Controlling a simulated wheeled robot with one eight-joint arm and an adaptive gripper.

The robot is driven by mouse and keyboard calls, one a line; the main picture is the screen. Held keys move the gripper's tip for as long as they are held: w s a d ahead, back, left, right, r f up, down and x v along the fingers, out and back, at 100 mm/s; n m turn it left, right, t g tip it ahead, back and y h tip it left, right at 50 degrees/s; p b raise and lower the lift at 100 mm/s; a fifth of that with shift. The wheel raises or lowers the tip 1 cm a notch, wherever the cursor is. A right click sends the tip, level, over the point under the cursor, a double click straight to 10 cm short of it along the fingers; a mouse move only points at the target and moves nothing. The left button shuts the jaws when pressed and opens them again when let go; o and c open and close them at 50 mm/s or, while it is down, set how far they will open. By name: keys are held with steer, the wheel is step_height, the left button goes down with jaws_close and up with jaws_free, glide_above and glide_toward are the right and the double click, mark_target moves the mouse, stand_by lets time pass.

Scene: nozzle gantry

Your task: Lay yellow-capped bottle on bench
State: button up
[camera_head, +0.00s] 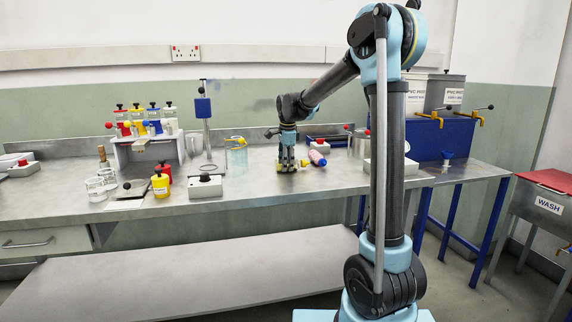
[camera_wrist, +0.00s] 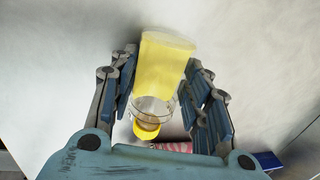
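My gripper (camera_head: 287,165) points down at the bench top (camera_head: 240,185), with its fingertips close to the surface. In the wrist view, the yellow-capped bottle (camera_wrist: 163,68) lies between the two fingers (camera_wrist: 162,60), which appear to touch it on both sides. It has a large yellow part, a short clear section and a small round yellow end. In the head view only bits of yellow show around the fingers, low at bench level. The bottle looks to be on its side; whether it rests fully on the bench is hidden.
A white box (camera_head: 391,167) stands to the right. The bench front by my gripper is clear.

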steer(key=o, duration=0.3)
step_height(320, 180, up, 12)
steer(key=s, duration=0.2)
steer(key=s+d+f+n, duration=0.2)
steer(key=s+d+n, duration=0.1)
steer(key=s+d, duration=0.6)
steer(key=s+d+f+n, duration=0.4)
steer(key=s+f, duration=0.3)
steer(key=s, duration=0.2)
steer(key=s+d+f+n, duration=0.4)
steer(key=s+d+f, duration=0.2)
steer(key=s+f, duration=0.2)
steer(key=s+d+f+n, duration=0.4)
steer(key=s+f, duration=0.4)
steer(key=s, duration=0.4)
steer(key=shift+s+d+h, duration=0.25)
steer(key=shift+d+h, duration=0.05)
steer(key=shift+d, duration=0.2)
